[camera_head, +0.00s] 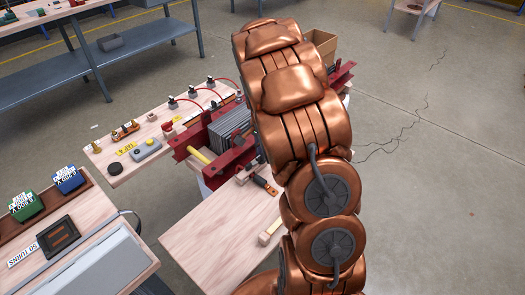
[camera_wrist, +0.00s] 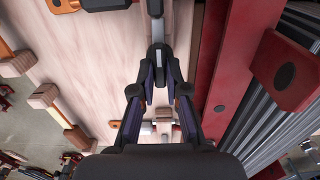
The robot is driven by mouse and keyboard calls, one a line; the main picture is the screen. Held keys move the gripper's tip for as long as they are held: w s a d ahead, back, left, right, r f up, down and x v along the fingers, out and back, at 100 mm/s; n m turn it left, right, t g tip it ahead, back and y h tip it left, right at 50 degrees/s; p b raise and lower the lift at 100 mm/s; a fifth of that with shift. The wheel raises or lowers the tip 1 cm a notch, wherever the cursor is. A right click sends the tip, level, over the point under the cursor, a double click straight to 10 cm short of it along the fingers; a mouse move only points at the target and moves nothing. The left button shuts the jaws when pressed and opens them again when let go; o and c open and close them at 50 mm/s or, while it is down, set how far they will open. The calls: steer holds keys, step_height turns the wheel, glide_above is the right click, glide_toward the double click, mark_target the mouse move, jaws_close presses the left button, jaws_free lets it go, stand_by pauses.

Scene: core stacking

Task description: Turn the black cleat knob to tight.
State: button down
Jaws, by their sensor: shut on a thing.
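My gripper (camera_wrist: 158,62) shows in the wrist view with its dark fingers closed together over a pale wood surface. It is shut on a dark, slender piece with a grey part (camera_wrist: 155,22), which runs up out of the top of the picture. I cannot tell for certain whether this piece is the black cleat knob, or how tight it is. A red beam stands just to the right of the fingers. In the head view my copper arm hides the gripper and whatever it holds.
A brown carton (camera_head: 322,44) stands behind my arm.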

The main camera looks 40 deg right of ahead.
steer(key=c, duration=1.2)
jaws_free()
steer(key=shift+r, duration=0.1)
step_height(320, 180, up, 12)
steer(key=shift+f, duration=0.1)
